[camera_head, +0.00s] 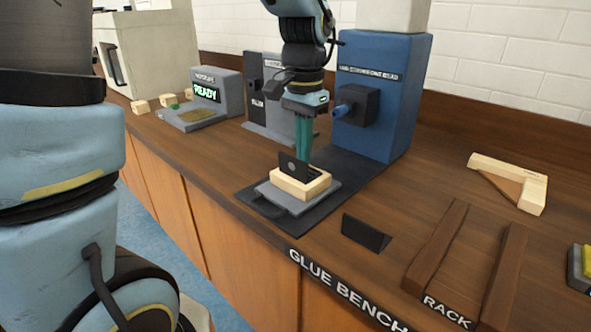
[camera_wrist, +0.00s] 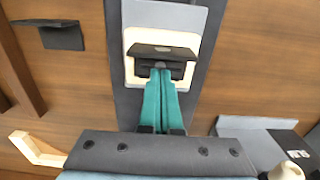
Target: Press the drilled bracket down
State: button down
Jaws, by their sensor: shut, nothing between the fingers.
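The drilled bracket (camera_head: 293,166) is a dark angled piece with a pale round mark on its upright face. It stands in a pale wooden frame (camera_head: 303,192) on a grey plate (camera_head: 322,202). In the wrist view the bracket (camera_wrist: 163,51) spans much of the frame opening, and the frame (camera_wrist: 130,75) shows around it. My gripper (camera_head: 303,159) points down with teal fingers shut and empty, just behind the bracket's upright face. In the wrist view the fingertips (camera_wrist: 161,72) meet the bracket's lower part in the picture; I cannot tell whether they touch it.
Another dark bracket (camera_head: 366,232) lies on the bench to the right. Beyond it are the brown rack (camera_head: 436,245) and a pale wooden corner piece (camera_head: 538,195). A blue machine (camera_head: 385,95) stands behind my gripper. A grey device reading READY (camera_head: 217,88) stands at back left.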

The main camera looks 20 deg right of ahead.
jog(key=shift+f+b, duration=0.45)
jog(key=shift+f, duration=0.45)
dwell(0.8)
notch_tip(320, 180, up, 7)
jog(key=p, duration=0.6)
jog(key=shift+r, duration=0.1)
dwell(0.5)
jog(key=a+f+n, duration=0.2)
jog(key=a+n, duration=0.1)
jog(key=a, duration=0.5)
jog(key=a+f+n+t, duration=0.1)
jog(key=a+n, duration=0.3)
jog(key=a, duration=0.5)
jog(key=w+a+f+n, duration=0.1)
jog(key=a+f+n, duration=0.2)
jog(key=a, duration=0.5)
jog(key=shift+a+f+n+t, duration=0.2)
jog(key=shift+f+n+t, duration=0.1)
jog(key=shift+n, duration=0.2)
jog(key=shift+w, duration=0.15)
